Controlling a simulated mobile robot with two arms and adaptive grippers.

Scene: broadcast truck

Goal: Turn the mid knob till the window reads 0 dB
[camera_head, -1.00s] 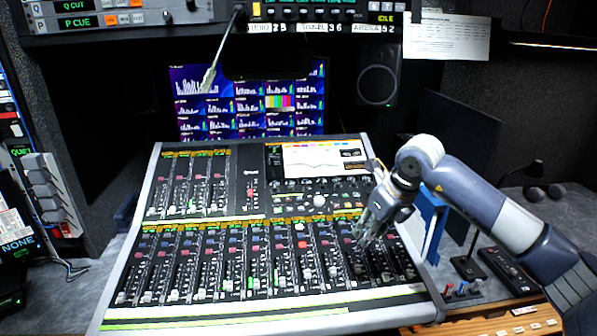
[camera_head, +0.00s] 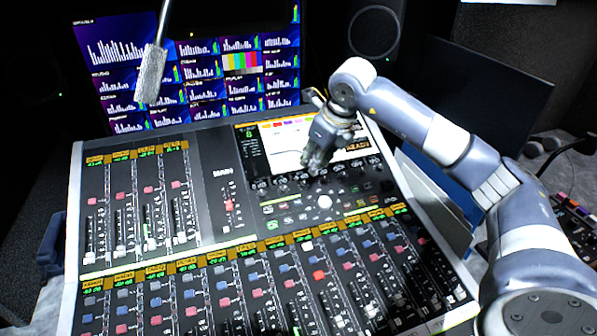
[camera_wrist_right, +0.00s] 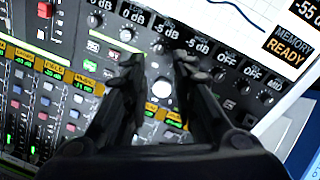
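The mixing console (camera_head: 215,190) fills the lower half of the head view. A row of small dark knobs (camera_head: 262,184) runs under its screen (camera_head: 277,140). In the wrist view the knobs (camera_wrist_right: 126,34) sit below small windows reading "0 dB", "-5 dB" and "OFF"; a "-5 dB" window (camera_wrist_right: 165,29) is just ahead of the fingers. My left gripper is out of view.
A white trackball (camera_head: 325,202) lies just below the fingers. Fader strips (camera_head: 230,300) cover the front. A microphone (camera_head: 150,75) hangs at upper left before the monitor wall (camera_head: 195,85). A dark panel (camera_head: 480,95) stands behind my right arm.

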